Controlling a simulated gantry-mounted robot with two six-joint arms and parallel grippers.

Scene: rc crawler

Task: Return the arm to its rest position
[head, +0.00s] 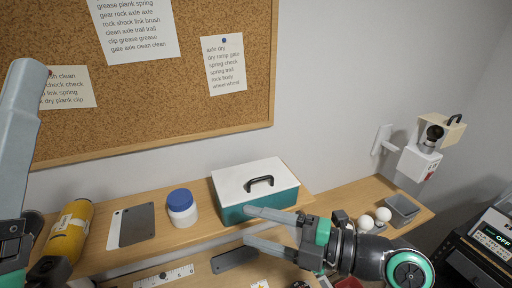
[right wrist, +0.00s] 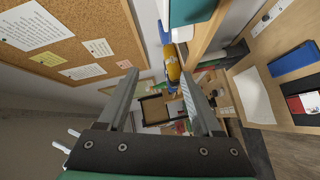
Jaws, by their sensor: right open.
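My right gripper (head: 249,226) comes in from the lower right, its two pale fingers spread apart and pointing left. It is open and empty, in front of the teal box with a white lid (head: 245,178); I cannot tell whether it touches the box. The right wrist view also shows the open jaws (right wrist: 159,82), with only distant background between them.
The shelf (head: 160,240) holds a blue-lidded jar (head: 181,208), a yellow bottle (head: 68,235) and a grey plate (head: 137,224). White balls (head: 383,214) and a grey tray (head: 401,208) stand right. A corkboard (head: 150,100) hangs behind. A black device (head: 490,235) is far right.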

